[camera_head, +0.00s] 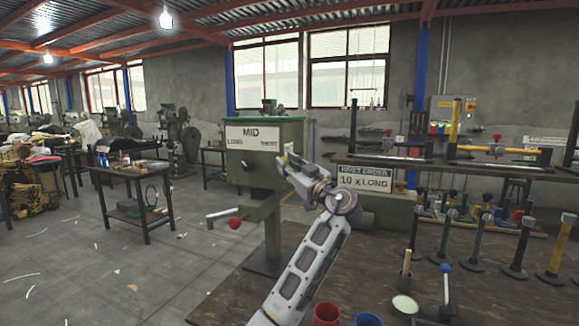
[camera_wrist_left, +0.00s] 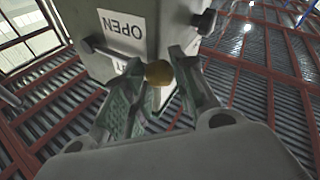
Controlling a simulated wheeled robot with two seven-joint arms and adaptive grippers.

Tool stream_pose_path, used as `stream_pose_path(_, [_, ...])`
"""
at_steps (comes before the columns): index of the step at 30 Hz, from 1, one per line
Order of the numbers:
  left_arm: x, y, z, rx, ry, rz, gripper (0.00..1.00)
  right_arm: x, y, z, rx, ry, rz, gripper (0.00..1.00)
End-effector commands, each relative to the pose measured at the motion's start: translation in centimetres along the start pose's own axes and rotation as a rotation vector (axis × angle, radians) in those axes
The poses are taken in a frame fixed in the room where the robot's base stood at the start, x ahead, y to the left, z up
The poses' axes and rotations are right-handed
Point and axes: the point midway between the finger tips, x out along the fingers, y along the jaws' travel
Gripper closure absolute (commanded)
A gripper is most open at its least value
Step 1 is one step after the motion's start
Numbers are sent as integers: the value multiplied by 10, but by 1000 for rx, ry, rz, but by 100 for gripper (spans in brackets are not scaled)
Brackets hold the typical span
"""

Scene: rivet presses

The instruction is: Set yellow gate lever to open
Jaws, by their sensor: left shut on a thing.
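The yellow gate lever shows as a yellow ball knob (camera_wrist_left: 159,73) in the left wrist view. It sits just below the white OPEN label (camera_wrist_left: 123,33) on the press housing. My left gripper (camera_wrist_left: 160,88) has its two fingers on either side of the knob and is shut on it. In the head view my left gripper (camera_head: 289,163) is at the right side of the green press box (camera_head: 262,162), and the lever is hidden there. A second label is partly covered beneath OPEN. My right gripper is in neither view.
A sign reading 10 x LONG (camera_head: 364,178) stands to the right. A red cup (camera_head: 326,314) and several upright tools stand on the bench (camera_head: 385,270).

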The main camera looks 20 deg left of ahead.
Motion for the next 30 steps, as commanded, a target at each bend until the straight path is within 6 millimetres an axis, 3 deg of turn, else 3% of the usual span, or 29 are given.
stream_pose_path(8, [2,-2,5,7,-8,-6,100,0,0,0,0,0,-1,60])
stream_pose_path(9, [2,-2,5,7,-8,-6,71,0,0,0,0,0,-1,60])
stream_pose_path(14, [2,-2,4,5,-5,-5,51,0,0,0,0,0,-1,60])
stream_pose_path(30, [-8,0,2,2,-3,0,51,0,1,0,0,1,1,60])
